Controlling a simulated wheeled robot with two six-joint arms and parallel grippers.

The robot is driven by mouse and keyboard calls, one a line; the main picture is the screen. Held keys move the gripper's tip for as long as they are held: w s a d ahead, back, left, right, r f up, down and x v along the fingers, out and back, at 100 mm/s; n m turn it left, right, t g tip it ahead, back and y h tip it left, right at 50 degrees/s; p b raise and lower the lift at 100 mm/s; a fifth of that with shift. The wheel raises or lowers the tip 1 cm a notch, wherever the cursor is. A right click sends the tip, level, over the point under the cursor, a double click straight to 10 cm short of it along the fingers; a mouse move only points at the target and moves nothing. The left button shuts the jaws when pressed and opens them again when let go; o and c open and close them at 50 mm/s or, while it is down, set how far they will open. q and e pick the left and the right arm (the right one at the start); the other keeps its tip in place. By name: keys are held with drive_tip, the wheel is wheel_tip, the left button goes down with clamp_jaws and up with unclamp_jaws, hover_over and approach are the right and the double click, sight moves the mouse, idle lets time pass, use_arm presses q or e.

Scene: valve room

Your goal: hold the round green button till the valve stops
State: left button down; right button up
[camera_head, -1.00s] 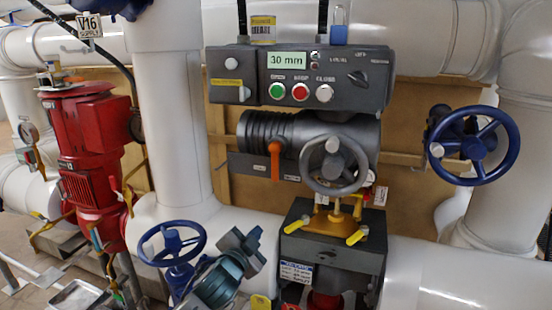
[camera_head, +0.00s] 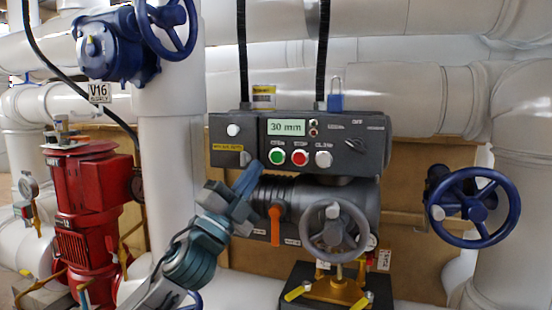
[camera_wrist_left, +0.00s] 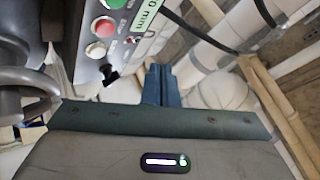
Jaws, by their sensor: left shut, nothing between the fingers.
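The round green button (camera_head: 277,156) is the left one of a row on the dark grey control box; it also shows at the top edge of the wrist view (camera_wrist_left: 115,3). The display (camera_head: 286,127) above it reads 30 mm. My left gripper (camera_head: 254,170) is shut and empty, its blue fingers pointing up at the box, below and left of the green button. The fingers (camera_wrist_left: 161,84) also show together in the wrist view, apart from the button. Whether they touch the box is hard to tell. My right gripper is not in view.
A red button (camera_head: 299,158) and a white one (camera_head: 323,160) sit right of the green. An orange lever (camera_head: 275,225) and a grey handwheel (camera_head: 333,230) are below the box. A blue handwheel (camera_head: 473,208) is at right, a red motor (camera_head: 85,190) at left.

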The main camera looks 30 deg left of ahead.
sight(277, 157)
use_arm(q)
drive_tip(key=shift+w+y, duration=0.1)
drive_tip(key=shift+y, duration=0.2)
drive_tip(key=shift+w+a+p, duration=0.35)
drive_tip(key=shift+w+p, duration=0.6)
drive_tip(key=shift+w, duration=0.45)
drive_tip(key=shift+w+a+p, duration=0.35)
drive_tip(key=shift+w+p, duration=0.55)
drive_tip(key=shift+w, duration=0.55)
drive_tip(key=shift+w+a+p, duration=0.35)
drive_tip(key=shift+w+p, duration=0.6)
drive_tip(key=shift+w, duration=0.45)
drive_tip(key=shift+w, duration=0.1)
drive_tip(key=shift+w+a, duration=0.1)
drive_tip(key=shift+w, duration=0.2)
